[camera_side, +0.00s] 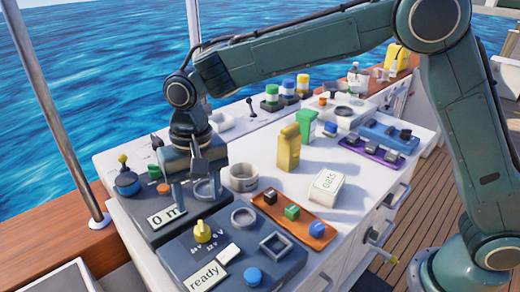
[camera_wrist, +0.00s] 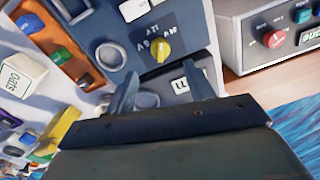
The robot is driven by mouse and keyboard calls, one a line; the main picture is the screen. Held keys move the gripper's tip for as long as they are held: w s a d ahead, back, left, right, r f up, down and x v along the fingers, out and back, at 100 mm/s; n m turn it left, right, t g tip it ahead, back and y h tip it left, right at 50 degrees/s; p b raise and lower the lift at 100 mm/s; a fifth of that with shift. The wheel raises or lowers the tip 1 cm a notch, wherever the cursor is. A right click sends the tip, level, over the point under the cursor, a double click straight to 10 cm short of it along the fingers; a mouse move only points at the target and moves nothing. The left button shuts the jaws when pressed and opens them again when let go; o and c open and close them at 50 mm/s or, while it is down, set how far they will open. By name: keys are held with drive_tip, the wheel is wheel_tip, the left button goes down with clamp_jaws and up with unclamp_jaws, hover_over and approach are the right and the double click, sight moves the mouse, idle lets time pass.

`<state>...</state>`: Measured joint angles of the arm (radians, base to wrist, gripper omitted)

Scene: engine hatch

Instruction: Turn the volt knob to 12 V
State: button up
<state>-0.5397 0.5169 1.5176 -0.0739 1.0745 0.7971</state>
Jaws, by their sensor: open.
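The yellow knob (camera_side: 203,231) stands on a dark blue panel (camera_side: 178,262) at the front, with small marks around it. My gripper (camera_side: 197,190) is open and empty, above the neighbouring dark panel with the "0 m" display (camera_side: 167,215). In the wrist view my gripper's fingers (camera_wrist: 163,92) are spread wide, apart from the yellow knob.
A "ready" display (camera_side: 207,277), a blue button (camera_side: 253,276) and a square frame (camera_side: 275,245) share the knob's panel. An orange tray (camera_side: 318,232) with small blocks lies to the right. A red knob (camera_wrist: 275,39) on a grey box shows in the wrist view.

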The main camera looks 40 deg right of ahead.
sight(202, 226)
drive_tip(key=f, duration=0.9)
drive_tip(key=shift+a, duration=0.2)
drive_tip(key=c, duration=1)
drive_tip(key=shift+n, duration=0.3)
drive_tip(key=shift+w+r+n, duration=0.1)
drive_tip(key=shift+n, duration=2.2)
drive_tip(key=o, duration=1)
